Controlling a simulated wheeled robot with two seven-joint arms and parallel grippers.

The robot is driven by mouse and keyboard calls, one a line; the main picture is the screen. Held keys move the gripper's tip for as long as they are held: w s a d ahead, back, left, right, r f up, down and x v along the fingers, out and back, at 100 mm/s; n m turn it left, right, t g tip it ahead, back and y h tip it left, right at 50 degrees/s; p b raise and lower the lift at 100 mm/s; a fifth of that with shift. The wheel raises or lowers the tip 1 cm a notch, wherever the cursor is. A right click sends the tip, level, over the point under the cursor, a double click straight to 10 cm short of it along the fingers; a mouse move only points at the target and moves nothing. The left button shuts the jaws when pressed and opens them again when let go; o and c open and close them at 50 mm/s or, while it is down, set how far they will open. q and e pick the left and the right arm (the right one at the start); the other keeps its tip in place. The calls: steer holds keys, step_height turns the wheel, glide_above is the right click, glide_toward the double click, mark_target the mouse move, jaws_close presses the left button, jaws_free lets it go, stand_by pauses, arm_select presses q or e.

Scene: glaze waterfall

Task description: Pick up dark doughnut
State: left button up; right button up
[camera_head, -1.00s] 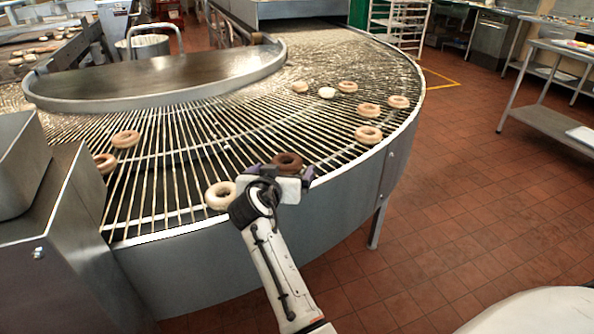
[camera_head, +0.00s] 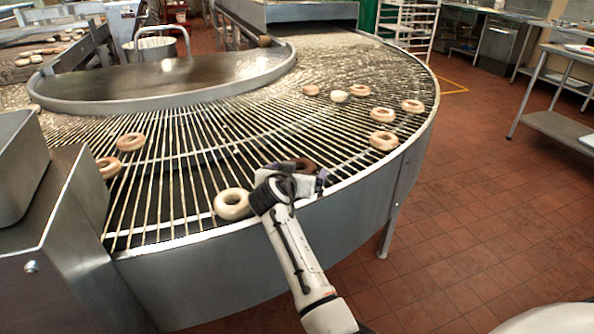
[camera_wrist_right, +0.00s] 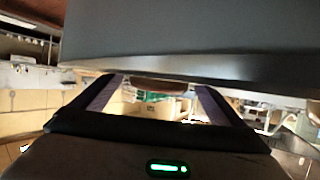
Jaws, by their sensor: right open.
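The dark doughnut (camera_head: 307,163) lies on the wire grate near its front curved rim, partly hidden behind my right gripper. My right gripper (camera_head: 294,170) is open at the rim, its fingers reaching toward the doughnut's near side. In the right wrist view the two fingers (camera_wrist_right: 160,92) stand apart, and a brown strip of the dark doughnut (camera_wrist_right: 158,85) shows between them. Whether the fingers touch it I cannot tell. My left gripper is not in view.
A pale doughnut (camera_head: 232,203) lies close on the left of my right gripper. Several lighter doughnuts (camera_head: 383,140) are spread at the right of the grate (camera_head: 190,150). The steel side wall (camera_head: 350,205) curves below the rim. A steel box (camera_head: 60,220) stands at left.

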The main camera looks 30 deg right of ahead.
steer(key=shift+r, duration=0.1)
steer(key=shift+s, duration=0.1)
steer(key=c, duration=1.1)
